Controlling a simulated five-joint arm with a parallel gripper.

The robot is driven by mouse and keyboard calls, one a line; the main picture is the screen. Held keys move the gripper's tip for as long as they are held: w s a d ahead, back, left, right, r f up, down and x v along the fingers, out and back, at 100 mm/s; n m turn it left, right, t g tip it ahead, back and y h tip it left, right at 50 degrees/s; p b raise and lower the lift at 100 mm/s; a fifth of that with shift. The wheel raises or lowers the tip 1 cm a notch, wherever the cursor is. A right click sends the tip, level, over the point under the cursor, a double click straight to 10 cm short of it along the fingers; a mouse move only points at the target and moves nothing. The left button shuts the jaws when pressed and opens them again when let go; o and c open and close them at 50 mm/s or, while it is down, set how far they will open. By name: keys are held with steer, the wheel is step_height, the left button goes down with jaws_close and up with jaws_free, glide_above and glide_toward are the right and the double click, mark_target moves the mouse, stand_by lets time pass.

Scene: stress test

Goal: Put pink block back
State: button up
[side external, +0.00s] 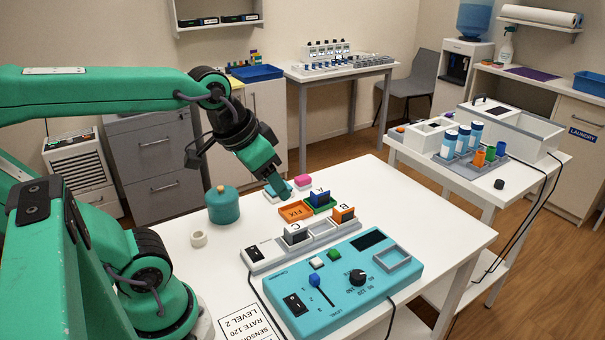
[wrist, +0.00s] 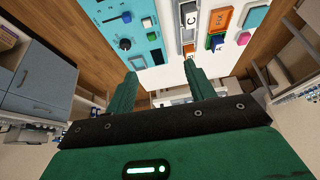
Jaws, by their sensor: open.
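The pink block (side external: 303,180) sits at the far side of the white table, by a small white tray, just beyond my gripper (side external: 279,190) in the side view. My gripper's fingers partly cover the tray, so I cannot tell exactly how the block rests. In the wrist view my gripper (wrist: 164,88) is open, with nothing between its two green fingers.
An orange FIX tray (side external: 294,211) and a green tray with block A (side external: 320,196) lie near my gripper. A white rack with blocks C (side external: 296,233) and B (side external: 344,214) stands nearer, beside a cyan control panel (side external: 340,304). A teal jar (side external: 223,207) stands left.

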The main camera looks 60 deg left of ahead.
steer(key=shift+s+d+f, duration=0.2)
steer(key=shift+s+f, duration=0.15)
steer(key=shift+s, duration=0.15)
steer(key=shift+s+d+f, duration=0.2)
steer(key=shift+s+f, duration=0.15)
steer(key=shift+s, duration=0.15)
